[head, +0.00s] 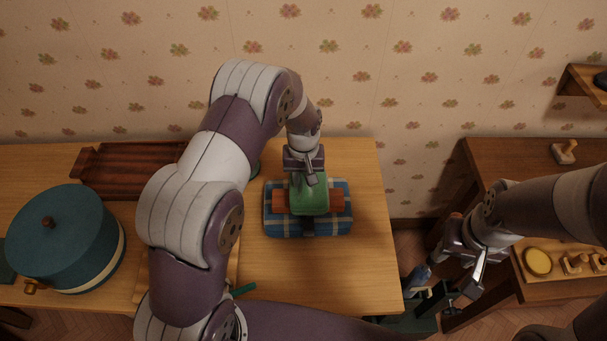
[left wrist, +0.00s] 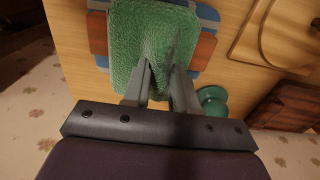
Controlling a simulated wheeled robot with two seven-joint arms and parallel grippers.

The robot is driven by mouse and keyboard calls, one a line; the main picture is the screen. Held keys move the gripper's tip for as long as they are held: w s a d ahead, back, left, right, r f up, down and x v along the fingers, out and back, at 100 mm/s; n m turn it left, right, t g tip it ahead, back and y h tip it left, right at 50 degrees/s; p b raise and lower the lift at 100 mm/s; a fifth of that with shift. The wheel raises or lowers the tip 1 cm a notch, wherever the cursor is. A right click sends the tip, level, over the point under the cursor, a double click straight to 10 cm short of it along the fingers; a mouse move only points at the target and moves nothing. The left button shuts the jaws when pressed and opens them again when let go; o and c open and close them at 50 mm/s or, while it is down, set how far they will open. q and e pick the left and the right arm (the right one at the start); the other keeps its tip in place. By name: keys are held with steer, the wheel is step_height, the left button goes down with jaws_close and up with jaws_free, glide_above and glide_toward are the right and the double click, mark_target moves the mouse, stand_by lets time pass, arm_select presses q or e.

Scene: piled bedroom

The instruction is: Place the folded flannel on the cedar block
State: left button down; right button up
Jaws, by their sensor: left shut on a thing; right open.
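The folded flannel (head: 310,195) is a green, towel-textured cloth. My left gripper (head: 309,181) is shut on it from above, and the flannel also shows between the fingers in the left wrist view (left wrist: 125,38). The cedar block (head: 337,201) is reddish-brown and lies on a blue plaid folded cloth (head: 332,227). The flannel hangs across the block's middle and hides it; only the block's two ends show. I cannot tell whether the flannel rests on the block. My right gripper (head: 452,292) is open and empty at the lower right, off the table's right edge.
A teal round box (head: 65,240) and a dark wooden tray (head: 130,168) stand left on the table. The table (head: 365,265) is bare right and front of the plaid cloth. A darker side table (head: 505,165) with small wooden-handled items stands at right.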

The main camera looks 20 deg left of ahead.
arm_select(q)
steer(key=shift+w, duration=0.1)
steer(key=c, duration=1.3)
jaws_free()
steer(key=shift+f, duration=0.2)
steer(key=o, duration=0.4)
steer(key=shift+r, duration=0.15)
step_height(320, 180, up, 11)
steer(key=b, duration=0.4)
steer(key=s+a+m, duration=0.1)
steer(key=s, duration=0.8)
steer(key=s+a+f+m+t+b, duration=0.1)
steer(key=s+a+m, duration=0.1)
steer(key=s, duration=0.8)
steer(key=shift+s+a+f, duration=0.15)
steer(key=shift+a+f, duration=0.1)
